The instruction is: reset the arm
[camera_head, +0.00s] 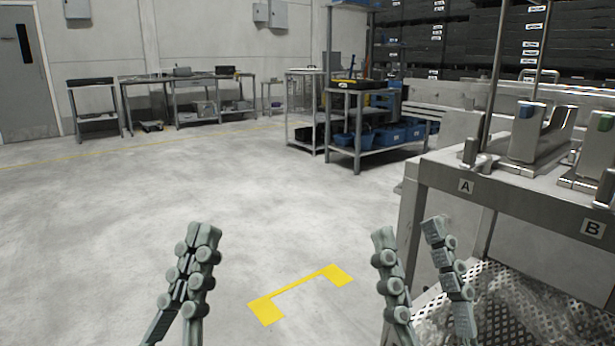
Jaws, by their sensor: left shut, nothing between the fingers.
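My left gripper (205,232) stands upright at the lower left, with its two fingers together and nothing between them. It is over bare floor and touches nothing that I can see. My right gripper (408,234) stands upright at the lower centre right, with its two fingers apart and an empty gap between them. It appears in front of the left side of the metal machine table. The rest of both arms is below the frame.
The machine table (455,170) with labels A (465,187) and B (592,228) fills the right side. Perforated metal (500,290) shows beneath it. Yellow floor marking (300,290) lies between my grippers. Shelving with blue bins (390,134) stands farther back. The floor at left is clear.

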